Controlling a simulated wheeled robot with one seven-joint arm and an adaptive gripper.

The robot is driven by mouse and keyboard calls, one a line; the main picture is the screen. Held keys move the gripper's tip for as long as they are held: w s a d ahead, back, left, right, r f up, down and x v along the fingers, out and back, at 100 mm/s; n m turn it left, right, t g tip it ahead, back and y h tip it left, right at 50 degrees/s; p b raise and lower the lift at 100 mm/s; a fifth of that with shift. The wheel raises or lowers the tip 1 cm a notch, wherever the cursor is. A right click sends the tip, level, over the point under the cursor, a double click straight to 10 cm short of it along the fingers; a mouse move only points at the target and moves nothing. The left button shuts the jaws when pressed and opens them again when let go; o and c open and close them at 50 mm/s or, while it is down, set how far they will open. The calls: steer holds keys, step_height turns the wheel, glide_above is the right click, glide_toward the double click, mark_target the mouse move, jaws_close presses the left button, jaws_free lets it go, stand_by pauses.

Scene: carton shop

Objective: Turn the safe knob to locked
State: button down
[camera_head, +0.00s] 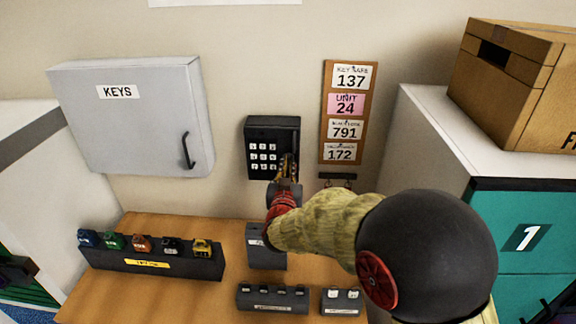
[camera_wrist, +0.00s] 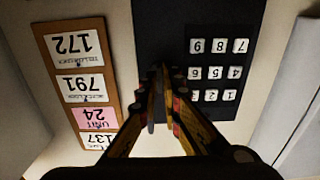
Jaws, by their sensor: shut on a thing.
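The black key safe (camera_head: 272,136) with a keypad of white number keys is on the wall above the wooden table. It also shows upside down in the wrist view (camera_wrist: 217,60). My gripper (camera_head: 287,165) is at the safe's lower right part, below and beside the keys. In the wrist view my gripper (camera_wrist: 160,80) has its yellow and black fingers nearly together against the safe's face. They are shut on the safe knob, which the fingers mostly hide. I cannot tell which way the knob points.
A code board (camera_head: 347,112) hangs right of the safe, with small hooks below. A grey KEYS cabinet (camera_head: 135,115) is at left. The table (camera_head: 225,290) holds a rack of coloured padlocks (camera_head: 150,262) and small grey holders (camera_head: 272,299). A carton (camera_head: 525,85) sits on the right cabinet.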

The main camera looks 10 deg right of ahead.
steer(key=shift+f, duration=0.1)
steer(key=c, duration=2.3)
jaws_free()
steer(key=shift+s, duration=0.1)
steer(key=v, duration=1.2)
